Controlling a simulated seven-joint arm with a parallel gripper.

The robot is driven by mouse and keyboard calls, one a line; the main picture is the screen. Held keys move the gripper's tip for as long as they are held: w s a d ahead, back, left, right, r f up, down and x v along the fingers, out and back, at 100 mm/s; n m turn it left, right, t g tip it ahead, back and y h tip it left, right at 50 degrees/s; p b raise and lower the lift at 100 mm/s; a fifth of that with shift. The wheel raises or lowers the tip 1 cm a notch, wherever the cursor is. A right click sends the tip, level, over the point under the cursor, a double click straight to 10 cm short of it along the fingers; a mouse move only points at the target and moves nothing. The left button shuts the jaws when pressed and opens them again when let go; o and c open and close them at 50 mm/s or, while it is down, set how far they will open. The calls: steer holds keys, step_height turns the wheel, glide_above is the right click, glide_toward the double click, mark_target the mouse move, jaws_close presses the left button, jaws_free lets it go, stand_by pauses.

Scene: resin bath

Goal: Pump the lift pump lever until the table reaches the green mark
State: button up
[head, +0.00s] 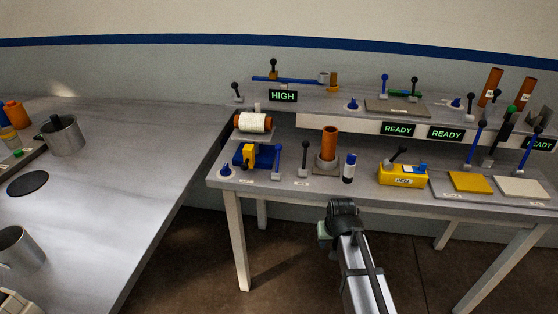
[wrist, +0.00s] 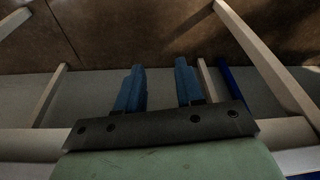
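My gripper (wrist: 160,66) shows in the wrist view as two blue fingers with a clear gap between them, holding nothing. In the head view the end of my arm (head: 341,210) is in front of the bench, apart from it; the fingers cannot be made out there. Several levers with ball knobs stand on the bench, and I cannot tell which is the lift pump lever.
The bench (head: 350,196) has a raised back shelf (head: 337,105) with a HIGH display (head: 283,96) and several READY displays. An orange cylinder (head: 330,143), a small bottle (head: 349,168) and a yellow PEEL box (head: 402,175) stand along the front. A grey side table (head: 110,190) is at left.

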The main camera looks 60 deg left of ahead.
steer(key=s+a+r+n+y, duration=0.1)
steer(key=s+a+r, duration=0.1)
steer(key=a+r, duration=0.65)
steer(key=s+a+r+y, duration=0.1)
steer(key=s+a+r, duration=0.1)
steer(key=a+r, duration=0.6)
steer(key=y, duration=0.1)
glide_toward(278, 157)
steer(key=s+d+r, duration=0.1)
steer(key=s+d, duration=0.1)
steer(key=d, duration=0.1)
steer(key=shift+w+a+r+m+h, duration=0.65)
steer(key=shift+a+r, duration=0.45)
steer(key=shift+a, duration=0.3)
steer(key=x, duration=1.3)
steer(key=shift+w+a+f, duration=0.2)
steer(key=shift+a+f, duration=0.05)
steer(key=shift+f, duration=0.05)
steer(key=shift+c, duration=0.3)
jaws_close()
